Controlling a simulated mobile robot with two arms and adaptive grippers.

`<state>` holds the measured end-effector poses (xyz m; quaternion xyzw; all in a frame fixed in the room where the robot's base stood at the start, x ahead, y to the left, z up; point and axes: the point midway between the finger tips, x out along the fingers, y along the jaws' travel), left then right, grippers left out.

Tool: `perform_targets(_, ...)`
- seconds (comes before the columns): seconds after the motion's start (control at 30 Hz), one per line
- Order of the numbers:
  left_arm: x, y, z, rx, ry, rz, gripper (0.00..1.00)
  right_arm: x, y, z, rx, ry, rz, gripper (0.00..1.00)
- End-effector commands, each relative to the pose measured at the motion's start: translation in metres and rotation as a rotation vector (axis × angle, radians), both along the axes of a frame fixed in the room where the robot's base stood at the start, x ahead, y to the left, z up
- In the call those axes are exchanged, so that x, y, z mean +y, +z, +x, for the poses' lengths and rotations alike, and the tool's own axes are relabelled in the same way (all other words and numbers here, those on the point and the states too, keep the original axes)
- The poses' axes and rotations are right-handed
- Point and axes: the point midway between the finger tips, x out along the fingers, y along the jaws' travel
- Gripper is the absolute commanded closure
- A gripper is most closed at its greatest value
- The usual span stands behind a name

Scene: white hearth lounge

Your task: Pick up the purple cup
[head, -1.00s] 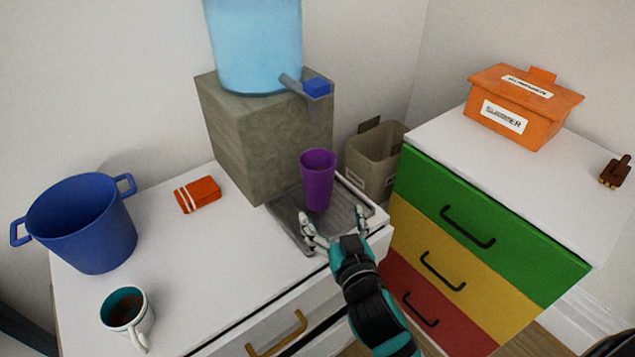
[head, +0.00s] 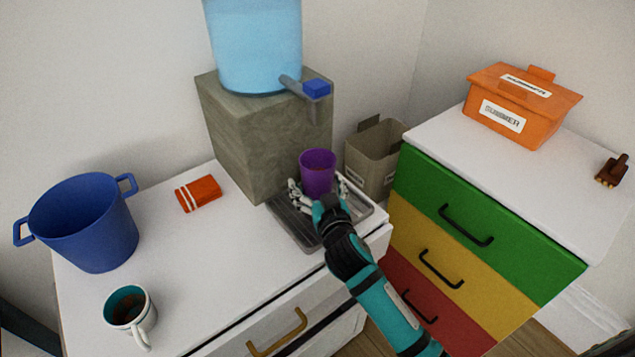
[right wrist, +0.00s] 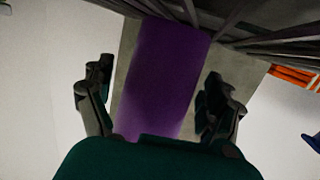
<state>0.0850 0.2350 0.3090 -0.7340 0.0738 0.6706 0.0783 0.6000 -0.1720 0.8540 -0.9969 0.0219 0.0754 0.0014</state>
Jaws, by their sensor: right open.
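The purple cup (head: 318,170) stands upright on the metal drip tray (head: 290,226) in front of the water dispenser, below its tap. My right gripper (head: 318,190) is open, with one finger on each side of the cup. The gripper hides the cup's lower part in the head view. In the right wrist view the cup (right wrist: 165,75) lies between the two open fingers (right wrist: 160,105), with a gap visible on both sides. My left gripper is not in view.
The water dispenser (head: 250,130) stands right behind the cup. A blue pot (head: 85,225), a mug (head: 128,312) and a red packet (head: 198,193) are on the white counter to the left. A bin (head: 373,160) and a coloured drawer unit (head: 480,240) stand to the right.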

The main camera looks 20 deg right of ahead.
Motion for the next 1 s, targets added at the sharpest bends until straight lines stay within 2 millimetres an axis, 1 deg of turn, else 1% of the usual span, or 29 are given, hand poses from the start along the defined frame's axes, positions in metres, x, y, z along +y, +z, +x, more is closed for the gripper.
perform_targets(0.1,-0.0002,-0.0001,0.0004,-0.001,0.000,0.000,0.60,0.0001,0.0001,-0.0004,0.000,0.000,0.000,0.12)
perform_targets(0.6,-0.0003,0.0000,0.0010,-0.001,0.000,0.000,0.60,0.0001,0.0002,-0.0006,0.000,0.000,0.001,0.77)
perform_targets(0.7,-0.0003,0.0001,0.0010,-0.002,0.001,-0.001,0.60,0.0002,0.0013,-0.0005,-0.002,0.000,0.001,0.88)
perform_targets(0.87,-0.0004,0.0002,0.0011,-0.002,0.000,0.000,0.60,0.0002,0.0016,-0.0005,-0.002,0.000,0.001,0.89)
perform_targets(1.0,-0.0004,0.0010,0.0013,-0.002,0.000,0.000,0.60,0.0002,0.0070,-0.0003,-0.004,0.000,0.002,0.89)
